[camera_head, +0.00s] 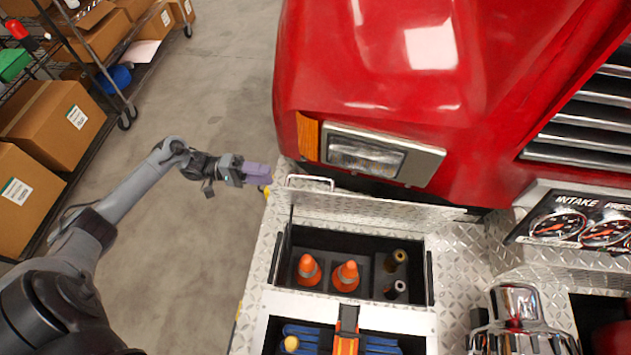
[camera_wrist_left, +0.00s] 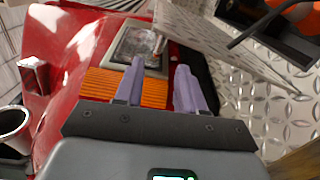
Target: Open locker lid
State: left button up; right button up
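The locker lid (camera_head: 385,210) is a silver diamond-plate panel with a bar handle (camera_head: 310,180) near its left end. It stands raised along the far side of the open locker (camera_head: 335,242), close to the truck's headlight. In the left wrist view, the lid (camera_wrist_left: 215,45) slants across the upper right. My left gripper (camera_head: 258,174) is just left of the handle, apart from it. In the left wrist view, its two purple fingers (camera_wrist_left: 158,88) are spread with nothing held between them. My right gripper is not in view.
The locker holds two orange cones (camera_head: 328,273) and two dark cylindrical fittings (camera_head: 396,274). A nearer compartment holds blue and orange gear (camera_head: 345,335). The red truck front (camera_head: 400,80) rises behind the lid. Shelves with boxes (camera_head: 55,120) stand left; floor (camera_head: 215,90) between is clear.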

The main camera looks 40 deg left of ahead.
aim_at(291, 175)
pick_arm(q)
jog(key=x, duration=0.5)
jog(key=p+x, duration=0.1)
jog(key=x, duration=0.5)
jog(key=shift+w+a+r, duration=0.15)
jog(key=shift+w+a, duration=0.05)
jog(key=shift+w, duration=0.05)
jog(key=c, duration=0.7)
grip_shut()
jog(key=shift+r, duration=0.1)
